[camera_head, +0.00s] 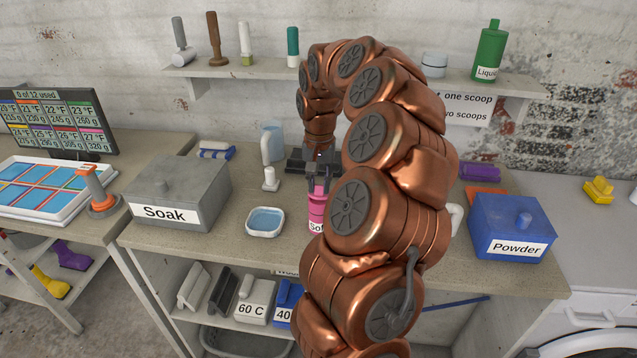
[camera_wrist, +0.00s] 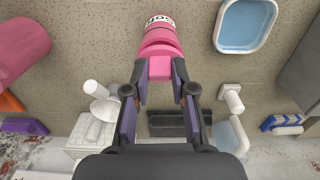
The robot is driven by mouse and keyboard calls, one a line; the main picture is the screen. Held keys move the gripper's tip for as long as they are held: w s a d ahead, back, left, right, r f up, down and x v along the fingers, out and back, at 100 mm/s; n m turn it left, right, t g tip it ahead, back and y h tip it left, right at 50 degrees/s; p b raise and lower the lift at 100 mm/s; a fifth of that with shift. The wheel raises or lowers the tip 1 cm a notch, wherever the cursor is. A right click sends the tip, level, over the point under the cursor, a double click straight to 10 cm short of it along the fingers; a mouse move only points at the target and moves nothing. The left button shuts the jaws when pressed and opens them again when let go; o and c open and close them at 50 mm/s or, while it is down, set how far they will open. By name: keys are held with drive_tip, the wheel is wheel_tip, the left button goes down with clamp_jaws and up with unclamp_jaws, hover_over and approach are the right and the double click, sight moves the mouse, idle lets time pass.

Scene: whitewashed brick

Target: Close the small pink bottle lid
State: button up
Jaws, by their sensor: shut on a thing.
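The small pink bottle (camera_head: 316,209) stands on the bench with a white label, partly hidden by my arm. It also shows in the wrist view (camera_wrist: 159,37). Its pink lid part (camera_wrist: 160,68) sits between my fingertips at the bottle's end nearest the gripper. My gripper (camera_head: 318,181) is above the bottle and shut on this pink part; the fingers also show in the wrist view (camera_wrist: 161,83). I cannot tell whether the lid is fully seated.
A blue-filled dish (camera_head: 265,222) and a white dispenser (camera_head: 270,180) stand left of the bottle. The grey Soak box (camera_head: 180,190) is farther left. The blue Powder box (camera_head: 510,228) is at right. A larger pink container (camera_wrist: 20,50) shows in the wrist view.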

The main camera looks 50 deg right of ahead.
clamp_jaws()
drive_tip(key=shift+f+b, duration=0.1)
drive_tip(key=shift+b, duration=0.2)
